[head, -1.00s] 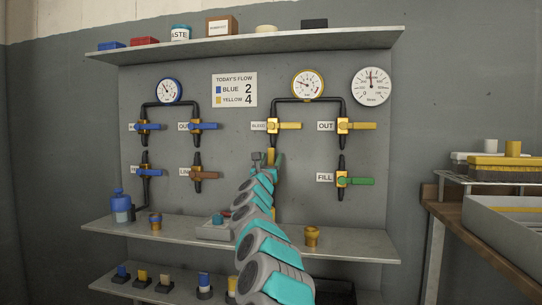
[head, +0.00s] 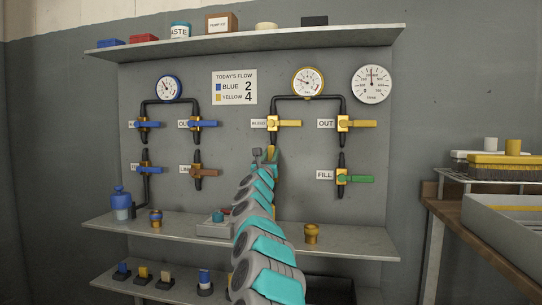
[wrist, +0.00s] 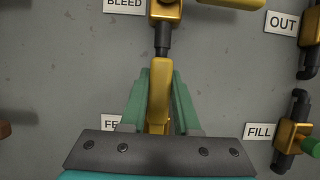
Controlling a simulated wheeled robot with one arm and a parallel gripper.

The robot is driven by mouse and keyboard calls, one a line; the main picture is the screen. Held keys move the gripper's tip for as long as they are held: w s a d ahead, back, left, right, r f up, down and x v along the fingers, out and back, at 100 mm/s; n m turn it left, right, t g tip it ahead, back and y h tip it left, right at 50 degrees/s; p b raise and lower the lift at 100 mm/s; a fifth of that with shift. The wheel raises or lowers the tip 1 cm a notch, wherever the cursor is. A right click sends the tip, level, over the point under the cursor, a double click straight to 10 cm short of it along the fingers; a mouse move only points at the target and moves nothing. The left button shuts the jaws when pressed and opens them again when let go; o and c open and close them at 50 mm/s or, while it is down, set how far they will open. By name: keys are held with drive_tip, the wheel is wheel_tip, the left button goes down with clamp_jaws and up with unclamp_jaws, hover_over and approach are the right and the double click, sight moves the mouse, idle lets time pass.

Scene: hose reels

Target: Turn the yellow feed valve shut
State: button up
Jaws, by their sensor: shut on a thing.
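The yellow feed valve's handle (wrist: 159,85) shows in the wrist view as a yellow lever standing upright, in line with the dark pipe above it. My gripper (wrist: 160,100) has its green fingers on both sides of this lever and is shut on it. The FEED label (wrist: 109,123) is mostly hidden behind the left finger; only its first letters show. The valve body is hidden behind my gripper. In the head view my arm covers most of the valve, and only a yellow part (head: 272,152) shows by my gripper (head: 264,156).
The yellow bleed valve (head: 273,124) sits just above, its lever pointing right. The yellow out valve (head: 343,124) and green-levered fill valve (head: 341,177) are to the right. A brown-levered valve (head: 197,171) is to the left. A shelf (head: 350,244) runs below.

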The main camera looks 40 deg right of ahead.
clamp_jaws()
idle(0.8)
